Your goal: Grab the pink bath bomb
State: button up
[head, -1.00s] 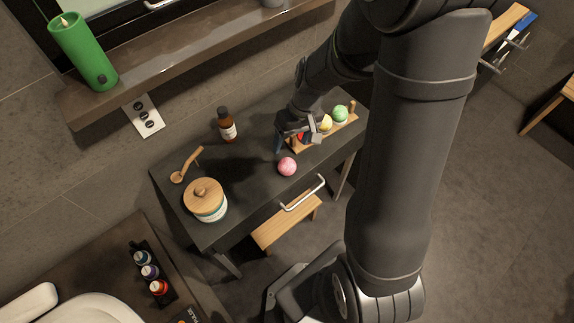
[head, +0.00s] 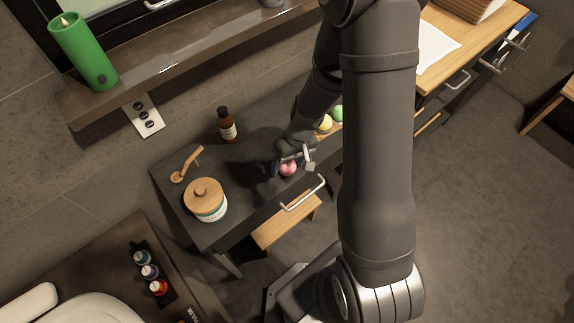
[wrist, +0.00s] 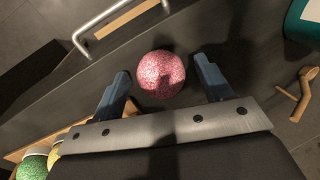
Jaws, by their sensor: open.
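The pink bath bomb (head: 288,169) rests on the dark vanity table near its front edge. In the wrist view the pink bath bomb (wrist: 161,74) is a speckled ball just beyond and between my fingertips. My gripper (head: 293,161) is over it in the head view and partly covers it. In the wrist view my gripper (wrist: 161,82) is open, with one blue finger on each side of the ball. A gap shows on both sides, wider on the right. I cannot tell its exact height above the table.
A wooden tray (wrist: 29,150) holds green (head: 337,113) and yellow (head: 325,123) bath bombs. A wooden-lidded jar (head: 205,200), a wooden scoop (head: 187,165) and a brown bottle (head: 226,125) stand left. A metal handle (head: 303,193) sticks out at the front.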

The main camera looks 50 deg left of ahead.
jog(key=c, duration=1.1)
jog(key=shift+r, duration=0.15)
